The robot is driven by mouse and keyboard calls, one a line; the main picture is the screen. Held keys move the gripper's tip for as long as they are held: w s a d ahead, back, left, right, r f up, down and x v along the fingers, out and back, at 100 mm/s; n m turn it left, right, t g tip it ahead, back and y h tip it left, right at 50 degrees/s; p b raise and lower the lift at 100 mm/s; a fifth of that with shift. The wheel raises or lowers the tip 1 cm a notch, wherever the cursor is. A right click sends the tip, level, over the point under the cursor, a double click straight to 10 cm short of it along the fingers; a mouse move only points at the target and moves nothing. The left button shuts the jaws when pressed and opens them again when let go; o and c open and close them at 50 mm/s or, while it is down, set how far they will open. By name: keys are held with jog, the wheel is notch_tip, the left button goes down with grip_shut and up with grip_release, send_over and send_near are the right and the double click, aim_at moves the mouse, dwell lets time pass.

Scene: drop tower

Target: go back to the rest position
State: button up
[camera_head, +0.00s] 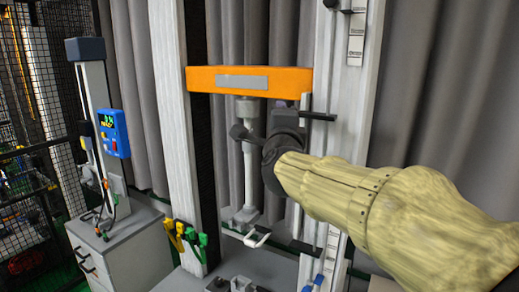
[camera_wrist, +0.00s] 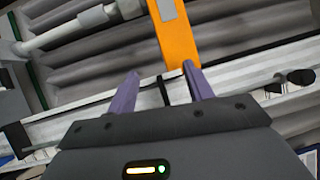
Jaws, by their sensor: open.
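My gripper (camera_head: 284,106) is at the end of my raised arm, just under the right part of the orange crossbeam (camera_head: 207,79) of the drop tower. In the wrist view my gripper (camera_wrist: 161,84) has its two purple fingers spread apart with nothing held between them. The end of the orange crossbeam (camera_wrist: 177,42) shows close to the right fingertip there. I cannot tell whether they touch. A grey cylinder and rod (camera_head: 248,165) hang below the crossbeam, left of my gripper.
A pale left column (camera_head: 174,120) and a right column (camera_head: 352,95) flank the crossbeam. A blue handheld box (camera_head: 114,133) is on a grey post above a drawer cabinet (camera_head: 125,250). Yellow and green clips (camera_head: 186,236) hang on the left column. Grey curtains stand behind.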

jog(key=s+d+f+n+g+y, duration=0.1)
jog(key=s+f+n+g, duration=0.2)
jog(key=f, duration=0.6)
jog(key=s+d+f+n+g, duration=0.1)
jog(key=d+f+n+g, duration=0.1)
jog(key=f+n, duration=0.45)
jog(key=s+d+f+n+g+y, duration=0.1)
jog(key=f+n+g, duration=0.15)
jog(key=f, duration=0.75)
jog(key=s+d+f+n+g, duration=0.3)
jog(key=s+f+g, duration=0.1)
jog(key=s+f, duration=0.4)
jog(key=s+d+f+n+g+h, duration=0.1)
jog(key=s+d+f+n+g, duration=0.2)
jog(key=s+f, duration=0.6)
jog(key=shift+s+d+n+g+h, duration=0.35)
jog(key=shift+s+g, duration=0.4)
jog(key=shift+g, duration=0.3)
jog(key=shift+w, duration=0.1)
